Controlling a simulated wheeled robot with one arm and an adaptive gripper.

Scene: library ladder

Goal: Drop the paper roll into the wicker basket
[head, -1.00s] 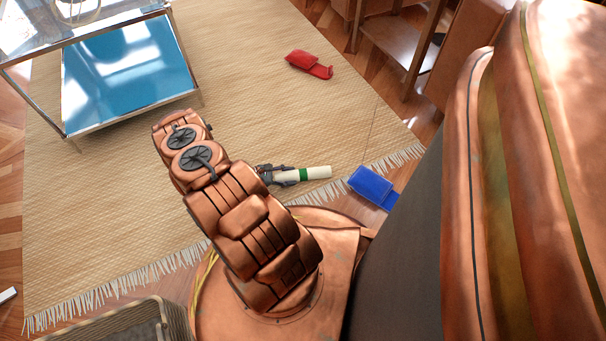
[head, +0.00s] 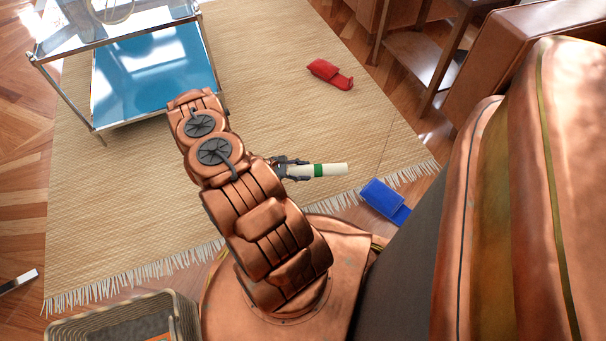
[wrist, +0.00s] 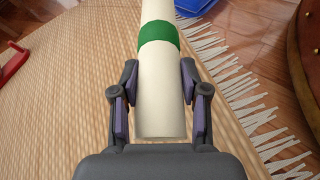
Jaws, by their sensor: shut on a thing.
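The paper roll (head: 333,169) is a cream cylinder with a green band. My gripper (head: 292,169) is shut on one end of it, and the roll points to the right in the head view. In the wrist view the roll (wrist: 160,90) lies between both finger pads of my gripper (wrist: 160,100), above the rug. The wicker basket (head: 68,327) is at the bottom left of the head view, cut off by the frame edge. Its inside is partly visible, with something dark and a bit of orange in it. The gripper and roll are well to the right of the basket.
A chrome cart with a blue shelf (head: 150,75) stands at the upper left. A red pouch (head: 330,74) lies on the fringed rug (head: 120,200). A blue pouch (head: 384,201) lies near the rug's edge. Wooden furniture (head: 420,72) stands at the upper right.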

